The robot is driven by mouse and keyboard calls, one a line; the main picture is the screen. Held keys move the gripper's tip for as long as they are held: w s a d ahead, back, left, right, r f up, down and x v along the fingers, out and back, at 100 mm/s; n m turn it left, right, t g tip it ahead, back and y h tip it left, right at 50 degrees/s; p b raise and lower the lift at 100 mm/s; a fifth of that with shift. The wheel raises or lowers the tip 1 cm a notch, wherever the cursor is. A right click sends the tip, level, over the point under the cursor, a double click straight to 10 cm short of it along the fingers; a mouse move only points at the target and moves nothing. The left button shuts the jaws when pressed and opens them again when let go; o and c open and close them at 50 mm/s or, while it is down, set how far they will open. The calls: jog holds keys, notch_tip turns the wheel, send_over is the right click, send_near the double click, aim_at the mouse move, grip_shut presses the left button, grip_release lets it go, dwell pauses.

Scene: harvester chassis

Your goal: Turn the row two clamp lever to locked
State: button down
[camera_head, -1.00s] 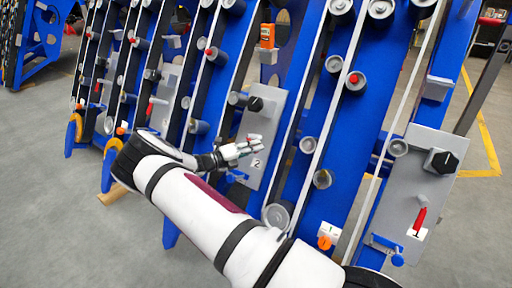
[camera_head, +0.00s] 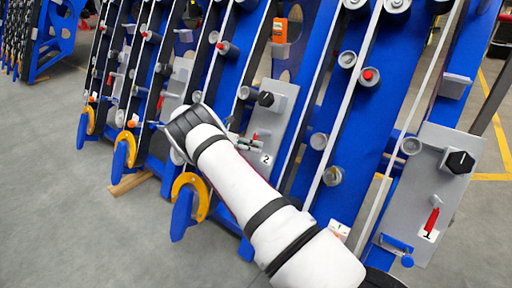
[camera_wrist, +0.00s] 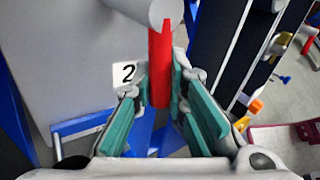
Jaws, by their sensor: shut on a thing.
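The row two clamp lever (camera_wrist: 160,65) is a red bar hanging down from a grey round hub in the wrist view. It lies between the green-padded fingers of my gripper (camera_wrist: 160,115), which is shut on it. A white label with a black 2 (camera_wrist: 125,73) is on the grey plate just left of the lever. In the head view the row two plate (camera_head: 280,112) carries a black knob (camera_head: 266,99) above the lever. My gripper (camera_head: 248,143) reaches the lever there, and my arm partly hides the area.
The row one plate (camera_head: 437,185) at right has its own red lever (camera_head: 432,220) and black knob (camera_head: 460,162). Blue slanted frames (camera_head: 350,125) with rollers stand close on both sides. Grey floor (camera_head: 60,200) is open at left.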

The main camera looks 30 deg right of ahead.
jog(key=shift+w+a+m+y, duration=0.15)
jog(key=shift+w+m+y, duration=0.2)
jog(key=shift+m+y, duration=0.2)
jog(key=shift+f, duration=0.1)
jog(key=c, duration=1.6)
grip_release()
jog(key=shift+o, duration=0.2)
jog(key=v, duration=1.2)
